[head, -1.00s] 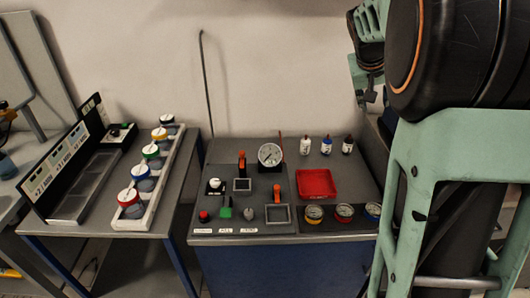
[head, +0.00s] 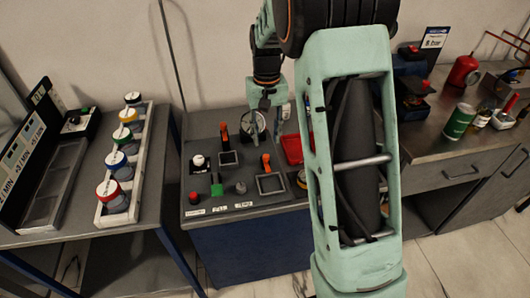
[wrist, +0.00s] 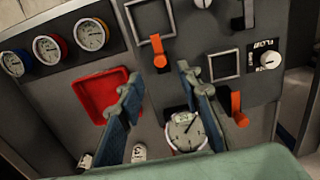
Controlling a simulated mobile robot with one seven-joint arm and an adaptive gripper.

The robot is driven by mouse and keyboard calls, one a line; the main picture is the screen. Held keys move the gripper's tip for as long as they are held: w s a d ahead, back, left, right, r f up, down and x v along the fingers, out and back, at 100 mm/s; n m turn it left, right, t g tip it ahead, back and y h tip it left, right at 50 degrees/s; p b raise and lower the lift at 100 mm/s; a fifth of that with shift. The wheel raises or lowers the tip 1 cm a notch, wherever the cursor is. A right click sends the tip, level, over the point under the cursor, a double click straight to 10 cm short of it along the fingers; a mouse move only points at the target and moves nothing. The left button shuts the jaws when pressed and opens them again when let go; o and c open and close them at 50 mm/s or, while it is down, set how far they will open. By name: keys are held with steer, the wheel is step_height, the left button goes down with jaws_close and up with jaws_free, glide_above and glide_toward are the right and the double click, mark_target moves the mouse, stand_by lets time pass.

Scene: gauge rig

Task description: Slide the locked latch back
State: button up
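Two orange-handled levers stand on the grey control panel (head: 195,160). The back lever (head: 225,135) also shows in the wrist view (wrist: 239,110), beside a square frame. The front lever (head: 266,162) also shows in the wrist view (wrist: 159,58), beside another frame. I cannot tell which part is the locked latch. The front lever's tip shows just beyond the gap.
A red tray (wrist: 100,95) lies beside the panel, next to several small gauges (wrist: 92,34). Colour-lidded jars (head: 112,195) stand on the left table. A workbench (head: 465,150) is at right.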

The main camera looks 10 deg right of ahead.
mark_target(266, 156)
step_height(266, 156, down, 7)
steer(key=shift+f, duration=0.1)
stand_by(0.3)
jaws_close()
